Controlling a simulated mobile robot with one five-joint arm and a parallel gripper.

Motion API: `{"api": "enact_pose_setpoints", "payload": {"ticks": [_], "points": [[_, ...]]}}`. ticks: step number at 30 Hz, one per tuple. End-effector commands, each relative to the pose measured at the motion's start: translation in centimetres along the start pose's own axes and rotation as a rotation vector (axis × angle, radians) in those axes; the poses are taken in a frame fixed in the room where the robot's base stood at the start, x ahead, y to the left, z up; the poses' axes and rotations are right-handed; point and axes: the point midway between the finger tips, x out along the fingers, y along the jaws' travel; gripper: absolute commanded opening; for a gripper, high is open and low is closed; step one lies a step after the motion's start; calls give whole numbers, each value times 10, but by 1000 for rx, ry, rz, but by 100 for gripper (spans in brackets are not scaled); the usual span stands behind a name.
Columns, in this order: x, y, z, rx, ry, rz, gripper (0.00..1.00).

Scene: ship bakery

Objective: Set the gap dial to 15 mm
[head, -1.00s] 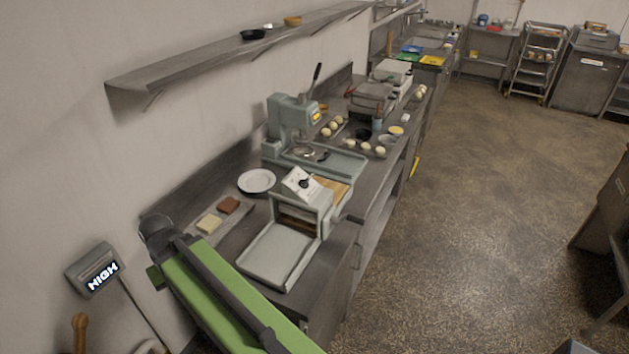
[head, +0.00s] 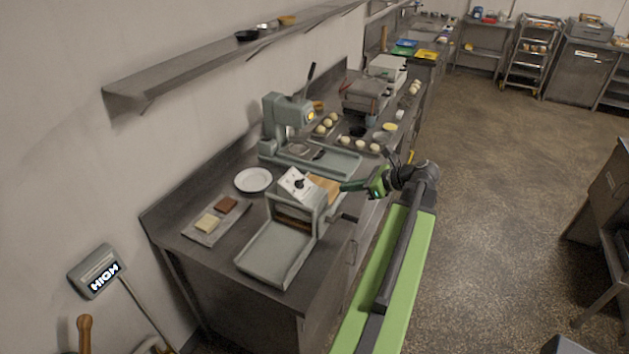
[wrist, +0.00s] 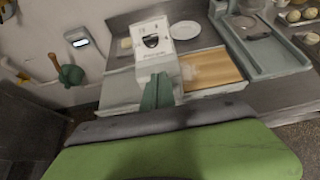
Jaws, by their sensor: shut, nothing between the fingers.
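The gap dial (head: 299,183) is a small dark knob on a slanted white panel on top of the grey-green dough roller machine (head: 291,215). In the wrist view the dial (wrist: 152,41) shows on the white panel (wrist: 155,31) with small dark marks; its setting is too small to read. My gripper (head: 346,187) is shut and empty, to the right of the dial and apart from it, by the wooden board on the machine. In the wrist view my green fingers (wrist: 157,90) point up toward the panel, below the dial, hiding part of the machine's front.
A crank handle (head: 345,217) sticks out at the machine's right side. A taller press (head: 285,125) and a white plate (head: 253,180) stand behind. A tray with two blocks (head: 216,222) lies left.

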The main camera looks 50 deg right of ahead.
Motion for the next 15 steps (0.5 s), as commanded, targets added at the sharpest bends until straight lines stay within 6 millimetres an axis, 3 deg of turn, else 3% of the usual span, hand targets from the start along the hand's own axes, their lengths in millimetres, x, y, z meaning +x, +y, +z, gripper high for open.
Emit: {"api": "enact_pose_setpoints", "payload": {"ticks": [7,15], "points": [[15,0,-3,-2,0,2,0],[73,0,-6,-4,1,4,0]]}}
